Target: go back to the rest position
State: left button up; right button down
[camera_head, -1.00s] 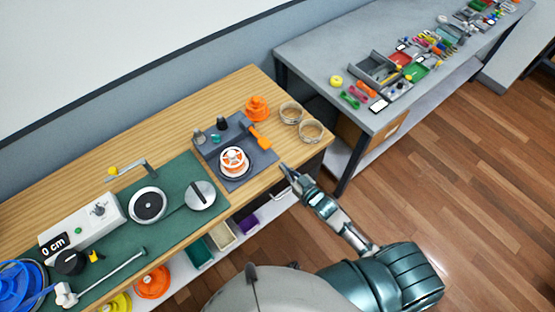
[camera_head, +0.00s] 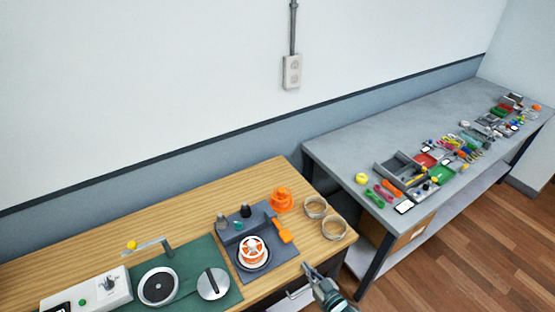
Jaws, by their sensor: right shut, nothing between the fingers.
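My right gripper (camera_head: 313,274) is at the bottom of the view, just off the front right edge of the wooden bench (camera_head: 228,192). Its fingers are shut and hold nothing. It points toward the bench and is apart from the things on it. The rest of my right arm is cut off by the bottom edge. My left gripper is not in view.
On the bench, a grey tray (camera_head: 278,262) holds an orange-and-white spool (camera_head: 252,250). An orange part (camera_head: 282,199) and two rings (camera_head: 316,207) stand nearby. A green mat (camera_head: 193,262) lies left. A grey table (camera_head: 360,140) with several small items stands right. A wall socket (camera_head: 292,72) is above.

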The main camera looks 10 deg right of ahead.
jog(key=s+d+f+m+g+h, duration=0.1)
jog(key=s+f+g+h, duration=0.2)
jog(key=s+g, duration=0.55)
jog(key=s+f+m+g+h, duration=0.1)
jog(key=s+f+g+h, duration=0.2)
jog(key=s, duration=1.1)
jog(key=s+f+g, duration=0.1)
jog(key=s+f, duration=0.1)
jog(key=f, duration=1.2)
jog(key=s+f+g, duration=0.1)
jog(key=s+f, duration=0.1)
jog(key=f, duration=1.1)
jog(key=s+d+f, duration=0.1)
jog(key=s+f, duration=0.6)
jog(key=s, duration=0.1)
jog(key=s+d+f+g, duration=0.1)
jog(key=s+d+f, duration=0.1)
jog(key=s+f, duration=0.5)
jog(key=shift+s+d+f, duration=0.25)
jog(key=shift+s+f, duration=0.1)
jog(key=shift+s, duration=0.45)
